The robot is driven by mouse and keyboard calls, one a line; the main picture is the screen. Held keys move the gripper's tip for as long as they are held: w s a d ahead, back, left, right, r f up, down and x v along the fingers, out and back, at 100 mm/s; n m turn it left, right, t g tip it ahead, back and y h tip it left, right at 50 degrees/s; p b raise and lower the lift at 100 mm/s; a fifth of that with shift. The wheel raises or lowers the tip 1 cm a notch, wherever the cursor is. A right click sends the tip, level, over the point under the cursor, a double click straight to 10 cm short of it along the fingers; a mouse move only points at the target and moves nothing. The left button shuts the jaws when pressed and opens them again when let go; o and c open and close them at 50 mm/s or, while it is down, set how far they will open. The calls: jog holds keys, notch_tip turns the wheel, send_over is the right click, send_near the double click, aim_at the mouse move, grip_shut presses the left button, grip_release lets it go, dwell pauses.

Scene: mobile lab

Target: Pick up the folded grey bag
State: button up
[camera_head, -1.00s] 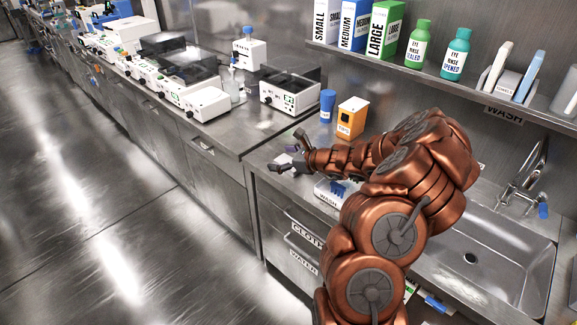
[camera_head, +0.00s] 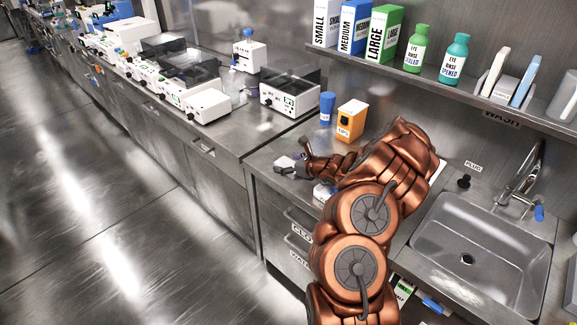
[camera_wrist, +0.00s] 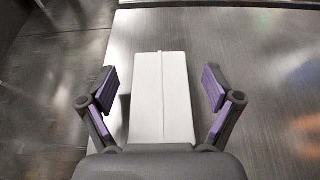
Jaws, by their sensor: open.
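The folded grey bag (camera_wrist: 161,100) shows in the wrist view as a pale, flat rectangle with a seam down its middle. It lies on the steel counter, and its near end is hidden behind my gripper's palm. My gripper (camera_wrist: 159,86) is open, with one purple-padded finger on each side of the bag and a gap to both. In the head view the bag (camera_head: 284,162) is a small pale patch at the counter's front corner, partly hidden by my gripper (camera_head: 298,167). I cannot tell the height between fingers and counter.
A white instrument (camera_head: 290,93) is to the left on the higher bench. The sink (camera_head: 480,260) and tap (camera_head: 524,180) are to the right. A shelf (camera_head: 450,85) with boxes and bottles hangs above.

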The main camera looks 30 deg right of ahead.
jog(key=shift+x, duration=0.9)
jog(key=c, duration=1.1)
jog(key=shift+c, duration=0.2)
